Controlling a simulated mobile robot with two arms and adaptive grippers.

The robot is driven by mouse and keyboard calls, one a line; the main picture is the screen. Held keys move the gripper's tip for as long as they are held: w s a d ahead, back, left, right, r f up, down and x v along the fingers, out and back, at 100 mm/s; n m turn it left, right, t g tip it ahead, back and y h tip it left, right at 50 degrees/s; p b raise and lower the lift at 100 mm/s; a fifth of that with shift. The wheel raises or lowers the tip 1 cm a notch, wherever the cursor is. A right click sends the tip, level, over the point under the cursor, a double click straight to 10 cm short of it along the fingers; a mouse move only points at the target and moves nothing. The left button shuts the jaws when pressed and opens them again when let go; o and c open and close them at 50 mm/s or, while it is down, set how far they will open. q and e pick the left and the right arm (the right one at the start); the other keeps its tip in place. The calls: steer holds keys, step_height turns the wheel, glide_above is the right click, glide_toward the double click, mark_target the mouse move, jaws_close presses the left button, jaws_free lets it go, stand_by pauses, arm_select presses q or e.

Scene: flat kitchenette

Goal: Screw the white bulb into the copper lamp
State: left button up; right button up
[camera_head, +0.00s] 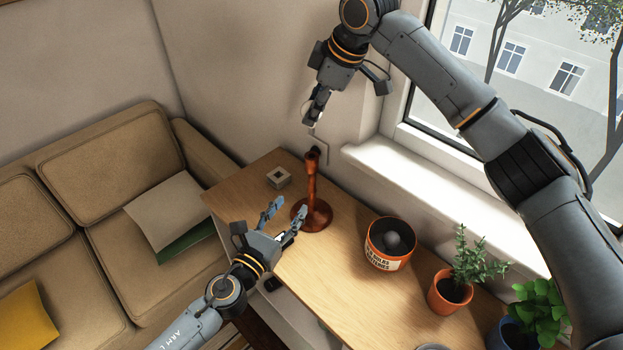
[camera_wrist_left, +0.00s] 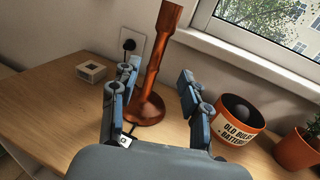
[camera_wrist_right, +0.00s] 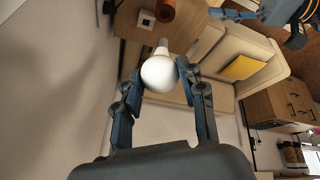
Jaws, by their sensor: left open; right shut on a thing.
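The copper lamp (camera_head: 318,216) stands upright on the wooden table, with a round base, a thin stem and a wider top. My left gripper (camera_head: 291,208) is open, low beside the stem. In the left wrist view the lamp (camera_wrist_left: 152,75) rises between the open fingers, apparently beyond their tips. My right gripper (camera_head: 312,118) is high above the lamp near the wall. In the right wrist view it is shut on the white bulb (camera_wrist_right: 158,75), whose screw end points away from the gripper, towards the lamp's copper top (camera_wrist_right: 166,10).
A small pale square box (camera_head: 279,177) lies behind the lamp on the table. An orange bin (camera_head: 388,259) labelled for old bulbs and batteries holds a dark round thing. Potted plants (camera_head: 450,292) stand at the right. A window sill (camera_head: 430,190) borders the table; a sofa (camera_head: 110,230) is left.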

mark_target(310, 181)
arm_select(q)
steer(key=x, duration=1.2)
steer(key=shift+c, duration=0.2)
jaws_close()
arm_select(e)
steer(key=shift+f, duration=2.5)
